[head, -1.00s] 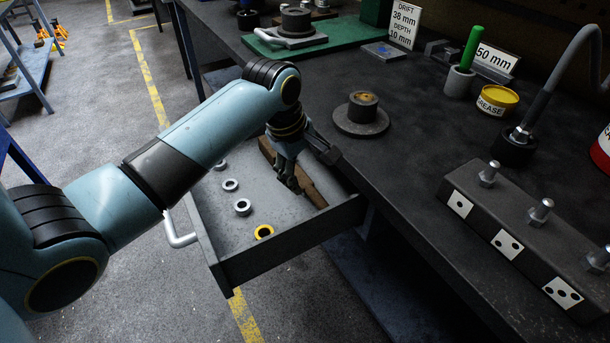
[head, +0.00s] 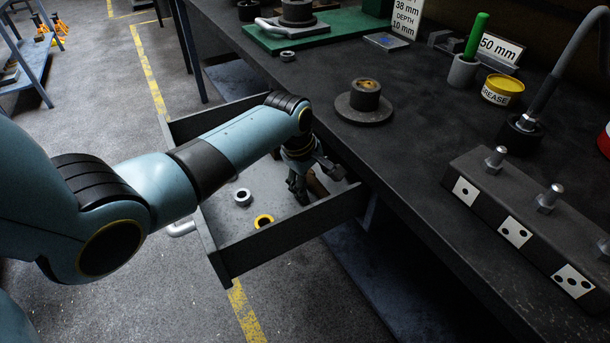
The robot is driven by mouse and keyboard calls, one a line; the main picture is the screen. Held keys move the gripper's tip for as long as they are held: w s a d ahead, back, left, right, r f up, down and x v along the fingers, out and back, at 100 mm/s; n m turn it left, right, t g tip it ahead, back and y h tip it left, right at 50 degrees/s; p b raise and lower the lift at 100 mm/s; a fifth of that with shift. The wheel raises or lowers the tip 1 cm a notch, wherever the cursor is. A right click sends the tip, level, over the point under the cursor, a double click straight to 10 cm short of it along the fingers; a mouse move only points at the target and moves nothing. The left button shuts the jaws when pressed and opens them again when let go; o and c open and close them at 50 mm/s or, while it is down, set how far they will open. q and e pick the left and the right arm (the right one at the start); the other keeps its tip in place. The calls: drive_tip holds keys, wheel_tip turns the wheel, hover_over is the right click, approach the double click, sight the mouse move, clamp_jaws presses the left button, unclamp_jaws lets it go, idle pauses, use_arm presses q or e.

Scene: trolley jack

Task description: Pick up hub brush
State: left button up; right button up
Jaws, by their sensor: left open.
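My left gripper (head: 302,192) points down into the open drawer (head: 292,240) under the bench edge. It is open, with its fingers over a brown wooden piece (head: 318,185) that looks like the hub brush. My gripper and wrist hide most of this piece, so its bristles do not show. I cannot tell whether the fingers touch it. My right gripper is not in view.
In the drawer lie a grey ring (head: 242,197) and a yellow ring (head: 263,221), left of my gripper. The drawer's front wall is close. On the bench (head: 420,150) stand a hub (head: 365,100), a grease tin (head: 502,90) and a bolted block (head: 520,220).

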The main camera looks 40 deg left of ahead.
use_arm(q)
clamp_jaws()
idle(0.4)
